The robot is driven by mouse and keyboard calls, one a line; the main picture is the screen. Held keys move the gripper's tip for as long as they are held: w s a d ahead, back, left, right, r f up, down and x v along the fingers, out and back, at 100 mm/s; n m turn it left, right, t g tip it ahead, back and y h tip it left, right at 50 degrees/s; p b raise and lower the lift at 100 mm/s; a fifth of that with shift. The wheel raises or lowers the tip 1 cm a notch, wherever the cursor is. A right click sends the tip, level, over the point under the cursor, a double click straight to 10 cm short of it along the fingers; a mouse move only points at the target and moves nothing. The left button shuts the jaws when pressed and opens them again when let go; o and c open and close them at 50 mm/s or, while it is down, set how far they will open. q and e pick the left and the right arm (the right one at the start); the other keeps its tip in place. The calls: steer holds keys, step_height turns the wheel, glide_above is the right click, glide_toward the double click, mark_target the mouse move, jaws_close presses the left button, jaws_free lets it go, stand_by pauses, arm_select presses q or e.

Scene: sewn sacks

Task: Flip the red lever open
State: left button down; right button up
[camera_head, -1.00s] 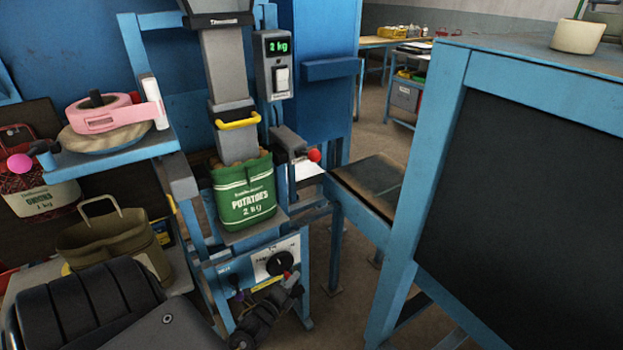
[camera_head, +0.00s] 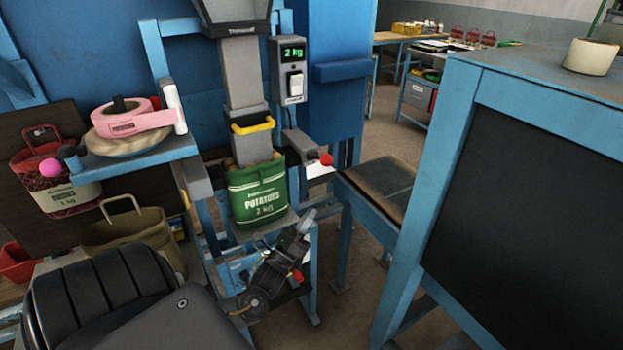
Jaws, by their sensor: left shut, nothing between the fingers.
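A lever with a red ball knob (camera_head: 326,159) sticks out to the right of a grey clamp block (camera_head: 299,143) beside the filling spout. A green potato sack (camera_head: 258,194) hangs open under the spout, with potatoes showing at its mouth. My left gripper (camera_head: 307,221) is shut and empty. It points up and to the right, in front of the lower stand and below the red knob, apart from it. A small red part (camera_head: 297,276) shows lower down, partly behind the gripper. My right gripper is not in view.
A yellow handle (camera_head: 253,126) crosses the spout. A display box reading 2 kg (camera_head: 289,70) stands right of it. A pink tape roll (camera_head: 125,118) sits on a blue shelf at left. A blue-framed dark panel (camera_head: 530,190) fills the right side.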

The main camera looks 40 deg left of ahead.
mark_target(320, 157)
arm_select(q)
steer(key=s+a+r+p+x, duration=0.1)
steer(key=p+x, duration=0.4)
steer(key=x, duration=0.6)
steer(key=shift+a+r, duration=0.3)
steer(key=shift+r, duration=0.15)
steer(key=shift+w, duration=0.1)
